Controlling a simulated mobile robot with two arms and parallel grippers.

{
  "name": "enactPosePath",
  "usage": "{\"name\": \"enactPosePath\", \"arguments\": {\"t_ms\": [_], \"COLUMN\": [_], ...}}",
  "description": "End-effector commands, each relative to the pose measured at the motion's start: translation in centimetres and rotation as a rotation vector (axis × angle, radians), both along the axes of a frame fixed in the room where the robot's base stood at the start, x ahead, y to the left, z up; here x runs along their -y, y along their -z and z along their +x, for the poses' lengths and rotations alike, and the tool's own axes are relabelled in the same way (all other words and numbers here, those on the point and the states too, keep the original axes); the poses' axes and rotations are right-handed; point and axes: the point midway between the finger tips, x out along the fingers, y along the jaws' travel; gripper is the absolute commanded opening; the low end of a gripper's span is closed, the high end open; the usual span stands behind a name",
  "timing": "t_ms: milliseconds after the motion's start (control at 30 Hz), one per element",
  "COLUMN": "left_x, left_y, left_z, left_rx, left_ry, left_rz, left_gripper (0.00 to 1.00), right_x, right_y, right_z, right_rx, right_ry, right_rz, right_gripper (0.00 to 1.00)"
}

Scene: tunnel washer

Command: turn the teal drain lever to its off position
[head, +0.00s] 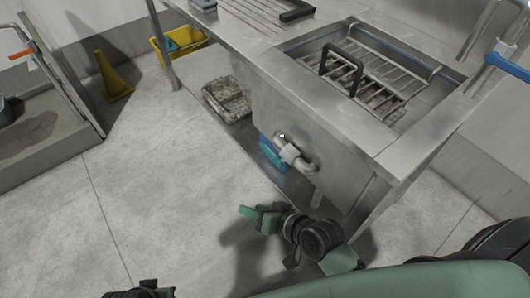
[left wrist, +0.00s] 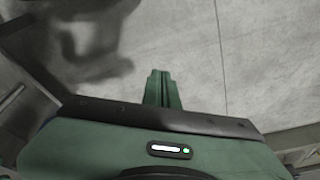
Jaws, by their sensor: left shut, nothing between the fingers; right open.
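A grey drain pipe with a pale collar (head: 289,153) comes out of the steel sink cabinet's front and bends down. Behind and left of it is a blue and teal shape (head: 272,152), partly covered by the pipe; I cannot tell whether this is the drain lever or its position. My right gripper (head: 256,215) is open and empty, in front of and below the pipe, apart from it. My left arm shows only at the bottom edge of the head view. In the left wrist view my left gripper (left wrist: 160,76) is shut and empty above the floor.
The steel sink (head: 413,118) holds a wire rack with a black handle (head: 342,62). A yellow cone (head: 115,78) and yellow bucket (head: 178,48) stand behind. The floor at left is clear.

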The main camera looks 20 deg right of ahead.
Motion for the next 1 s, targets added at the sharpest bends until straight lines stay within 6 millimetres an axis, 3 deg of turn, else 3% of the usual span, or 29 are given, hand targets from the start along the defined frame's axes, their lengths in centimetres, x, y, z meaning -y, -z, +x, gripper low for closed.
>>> {"name": "enactPosePath", "arguments": {"t_ms": [100, 233, 400, 500, 600, 767, 1000], "left_x": [0.0, 0.1, 0.0, 0.0, 0.0, 0.0, 0.0], "left_y": [1.8, 4.4, 8.5, 10.2, 11.1, 11.4, 10.4], "left_z": [0.0, -0.2, -0.8, -1.1, -1.3, -1.3, -1.0], "left_rx": [-0.008, -0.019, -0.036, -0.041, -0.043, -0.044, -0.037], "left_ry": [0.001, 0.002, 0.005, 0.007, 0.007, 0.008, 0.007], "left_rz": [0.0, 0.001, 0.002, 0.002, 0.003, 0.002, 0.001], "left_gripper": [0.0, 0.0, 0.0, 0.0, 0.0, 0.0, 0.0], "right_x": [-1.1, -0.9, 2.9, 5.5, 7.3, 8.3, 8.4], "right_y": [-1.0, -2.1, -2.2, -1.7, -1.3, -1.1, -1.1], "right_z": [2.5, 5.7, 9.3, 10.0, 10.3, 10.9, 14.4], "right_rx": [0.069, 0.148, 0.258, 0.31, 0.345, 0.367, 0.369], "right_ry": [0.092, 0.247, 0.541, 0.678, 0.76, 0.803, 0.801], "right_rz": [0.178, 0.417, 0.739, 0.852, 0.912, 0.941, 0.941], "right_gripper": [0.42, 0.42, 0.42, 0.42, 0.42, 0.42, 0.42]}}
